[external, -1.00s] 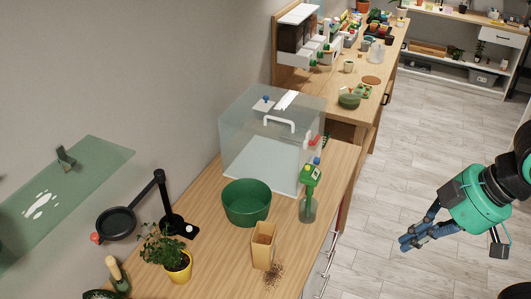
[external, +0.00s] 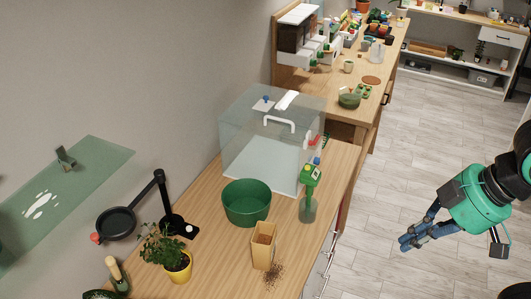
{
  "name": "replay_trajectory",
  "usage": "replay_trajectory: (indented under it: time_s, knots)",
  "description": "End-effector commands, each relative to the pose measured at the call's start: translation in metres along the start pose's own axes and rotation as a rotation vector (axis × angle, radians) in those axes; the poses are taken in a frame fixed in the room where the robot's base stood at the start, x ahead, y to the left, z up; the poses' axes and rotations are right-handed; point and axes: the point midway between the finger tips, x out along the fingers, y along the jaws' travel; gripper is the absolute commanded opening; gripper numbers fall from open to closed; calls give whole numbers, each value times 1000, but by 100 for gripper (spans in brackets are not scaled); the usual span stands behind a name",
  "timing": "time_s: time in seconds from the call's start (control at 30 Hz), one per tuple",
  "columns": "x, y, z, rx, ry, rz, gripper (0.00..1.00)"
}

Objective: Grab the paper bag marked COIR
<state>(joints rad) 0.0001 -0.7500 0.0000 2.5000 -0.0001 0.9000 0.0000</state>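A tan paper bag (external: 263,247) stands upright with an open top on the wooden counter (external: 222,262), near its front edge. No COIR marking can be read on it from this side. A patch of dark brown crumbs lies beside its foot. My gripper (external: 405,243) is at the right, over the floor and well apart from the bag, pointing down and to the left. Its blue fingers hold nothing that I can see. Their gap is too unclear to judge.
A green pot (external: 246,204) stands behind the bag, and a spray bottle (external: 308,200) to its right. A clear box (external: 270,140) stands farther back. A potted plant (external: 170,252) and a black pan (external: 116,222) are to the left. The floor between my gripper and the counter is clear.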

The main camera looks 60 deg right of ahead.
Motion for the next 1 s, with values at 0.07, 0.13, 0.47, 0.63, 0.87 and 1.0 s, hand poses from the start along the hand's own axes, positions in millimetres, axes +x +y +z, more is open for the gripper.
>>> replay_trajectory:
  time_s: [0.07,0.13,0.47,0.63,0.87,1.0]
  knots:
    - [0,0,0,0,0,0,0]
    - [0,0,0,0,0,0,0]
    - [0,0,0,0,0,0,68]
    - [0,0,0,0,0,0,90]
    - [0,0,0,0,0,0,90]
    - [0,1,-4,-2,-4,1,90]
